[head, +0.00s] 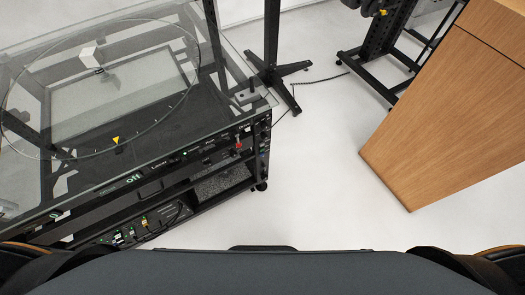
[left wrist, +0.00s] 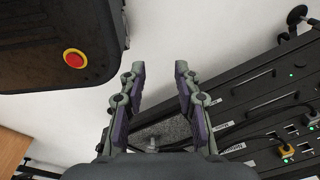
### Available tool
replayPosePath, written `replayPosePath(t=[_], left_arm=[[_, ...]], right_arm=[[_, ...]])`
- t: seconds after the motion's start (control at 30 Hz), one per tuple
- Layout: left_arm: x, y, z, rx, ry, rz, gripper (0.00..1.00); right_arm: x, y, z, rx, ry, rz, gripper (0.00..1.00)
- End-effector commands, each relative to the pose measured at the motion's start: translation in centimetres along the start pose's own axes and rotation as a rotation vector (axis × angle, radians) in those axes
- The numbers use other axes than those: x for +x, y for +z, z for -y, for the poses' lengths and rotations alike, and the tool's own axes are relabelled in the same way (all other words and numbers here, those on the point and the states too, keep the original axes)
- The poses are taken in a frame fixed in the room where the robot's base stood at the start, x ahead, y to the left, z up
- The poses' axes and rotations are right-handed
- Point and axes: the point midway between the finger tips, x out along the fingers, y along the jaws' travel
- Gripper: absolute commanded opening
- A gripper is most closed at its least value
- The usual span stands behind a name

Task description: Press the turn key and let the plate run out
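The turntable is a black-framed cabinet with a clear glass top (head: 215,75) at the left in the head view. Its round plate (head: 150,128) is a clear disc with tick marks around the rim. A white block (head: 89,56) is at its far side and a yellow triangle marker (head: 116,140) at its near edge. The front control panel (head: 160,173) carries small labels, a display reading "off" (head: 133,178) and a red control (head: 238,146). I cannot tell which control is the turn key. My left gripper (left wrist: 158,72) is open and empty, beside the cabinet's equipment panels. My right gripper is out of view.
A lower unit with cables (head: 145,222) and lit indicators sits in the cabinet; it also shows in the left wrist view (left wrist: 275,115). A wooden desk (head: 450,110) stands at right. A black stand's foot (head: 275,72) is behind. White floor between them is clear.

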Motion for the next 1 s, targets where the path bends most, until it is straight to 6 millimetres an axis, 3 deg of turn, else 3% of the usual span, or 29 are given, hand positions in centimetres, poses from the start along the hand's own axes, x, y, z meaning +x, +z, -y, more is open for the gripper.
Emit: replayPosePath(t=[0.03, 0.2, 1.0], left_arm=[[0.00, 0.02, 0.00, 0.000, 0.000, 0.000, 0.21], [0.00, 0.01, 0.00, 0.000, 0.000, 0.000, 0.00], [0.00, -0.01, -0.02, 0.000, 0.000, 0.000, 0.00]], right_arm=[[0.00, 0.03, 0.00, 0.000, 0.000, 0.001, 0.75], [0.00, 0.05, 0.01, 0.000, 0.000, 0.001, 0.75], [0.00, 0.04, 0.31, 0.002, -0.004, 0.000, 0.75]])
